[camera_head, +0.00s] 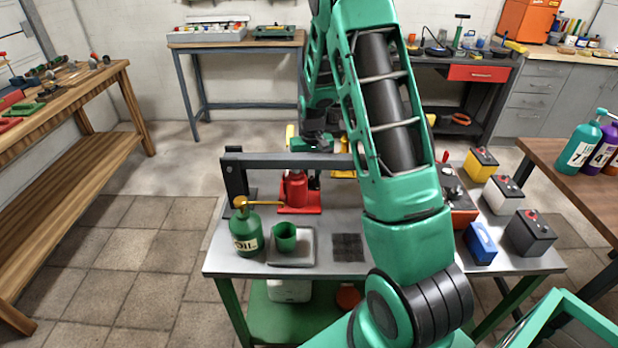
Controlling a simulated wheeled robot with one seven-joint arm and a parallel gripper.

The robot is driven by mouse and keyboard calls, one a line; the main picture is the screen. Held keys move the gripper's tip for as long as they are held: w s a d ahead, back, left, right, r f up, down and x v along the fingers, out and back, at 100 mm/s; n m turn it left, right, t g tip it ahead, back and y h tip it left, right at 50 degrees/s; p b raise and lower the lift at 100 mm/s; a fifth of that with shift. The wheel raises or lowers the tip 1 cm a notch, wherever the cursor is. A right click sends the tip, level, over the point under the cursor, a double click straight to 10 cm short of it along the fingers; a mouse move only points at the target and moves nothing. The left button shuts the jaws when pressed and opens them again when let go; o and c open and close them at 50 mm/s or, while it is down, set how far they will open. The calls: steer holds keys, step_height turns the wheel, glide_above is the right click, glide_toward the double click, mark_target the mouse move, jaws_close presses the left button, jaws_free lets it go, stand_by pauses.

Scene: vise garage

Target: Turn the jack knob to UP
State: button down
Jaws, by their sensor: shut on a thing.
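The red jack (297,190) stands on its red base on the metal workbench (385,262), under a dark crossbeam (290,160). Its knob and any UP mark cannot be made out. My gripper (314,145) is at the end of my green arm, just above and behind the beam in the picture, close to the jack's top. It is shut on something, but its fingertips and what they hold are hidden. A small yellow part shows at the gripper's left side; I cannot tell what it is.
A green oil can (247,230) with a yellow spout and a green cup (285,237) on a grey tray (290,262) stand in front of the jack. A blue box (480,244) and several batteries (530,232) sit at right. My arm hides the bench's middle right.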

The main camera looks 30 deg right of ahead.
steer(key=n, duration=0.4)
steer(key=shift+w+a+r+n, duration=0.15)
steer(key=shift+w+n, duration=0.15)
stand_by(0.5)
steer(key=c, duration=1.6)
jaws_free()
steer(key=shift+o, duration=0.2)
steer(key=shift+s, duration=0.15)
step_height(320, 180, up, 11)
steer(key=shift+f, duration=0.2)
